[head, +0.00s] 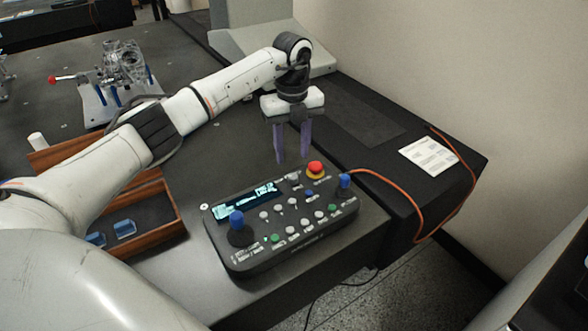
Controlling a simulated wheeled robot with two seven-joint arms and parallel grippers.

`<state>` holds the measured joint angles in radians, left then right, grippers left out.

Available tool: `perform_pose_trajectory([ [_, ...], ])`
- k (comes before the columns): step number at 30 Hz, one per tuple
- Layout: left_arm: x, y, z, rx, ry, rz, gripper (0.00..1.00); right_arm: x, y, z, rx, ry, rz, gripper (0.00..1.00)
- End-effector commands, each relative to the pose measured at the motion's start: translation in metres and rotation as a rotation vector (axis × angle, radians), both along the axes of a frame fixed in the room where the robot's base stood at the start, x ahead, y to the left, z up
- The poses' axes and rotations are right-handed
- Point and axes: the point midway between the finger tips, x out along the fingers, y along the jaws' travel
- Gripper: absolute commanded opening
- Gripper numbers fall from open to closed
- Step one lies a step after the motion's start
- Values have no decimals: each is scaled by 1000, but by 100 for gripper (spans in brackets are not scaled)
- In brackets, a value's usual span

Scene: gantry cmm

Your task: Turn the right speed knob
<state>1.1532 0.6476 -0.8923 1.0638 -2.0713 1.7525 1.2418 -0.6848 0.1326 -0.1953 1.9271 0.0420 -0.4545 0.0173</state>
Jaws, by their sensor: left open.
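The control box (284,263) is black and lies on the front right part of the dark table. It has a lit display (247,202), a blue-topped joystick (237,222) at the left, another blue-topped one (345,182) at the right, a red emergency stop (315,168) on a yellow base, and several small round controls in the middle. I cannot tell which small control is the right speed knob. My left gripper (293,156) is open and empty, fingers pointing down, just behind and above the box's back edge, left of the emergency stop. My right gripper is not in view.
A wooden tray (176,226) with blue-clear blocks lies left of the box, partly behind my left arm. A metal part on a fixture (122,70) stands at the back left. An orange cable (398,181) runs right from the box. A paper sheet (428,155) lies on the right ledge.

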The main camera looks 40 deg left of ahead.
Motion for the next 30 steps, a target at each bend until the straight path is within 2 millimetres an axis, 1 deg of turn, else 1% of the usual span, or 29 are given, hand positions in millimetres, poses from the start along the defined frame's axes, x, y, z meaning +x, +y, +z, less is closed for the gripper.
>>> perform_pose_trajectory([
  [1,-1,-1,-11,-2,5,0,40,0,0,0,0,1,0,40],
  [3,-1,-1,-25,-3,5,0,40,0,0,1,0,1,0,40],
  [6,-1,-1,-43,-3,3,-2,40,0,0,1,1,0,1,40],
  [10,0,-2,-60,-5,2,-2,40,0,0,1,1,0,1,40],
  [15,0,-1,-71,-4,0,-2,40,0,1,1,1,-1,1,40],
  [23,0,-1,-73,-4,-2,-4,40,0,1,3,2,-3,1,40],
  [24,0,-1,-73,-4,-2,-4,37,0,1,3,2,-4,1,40],
  [26,0,-1,-73,-5,-2,-4,27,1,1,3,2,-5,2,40],
  [30,0,-1,-73,-5,-2,-4,3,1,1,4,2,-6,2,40],
])
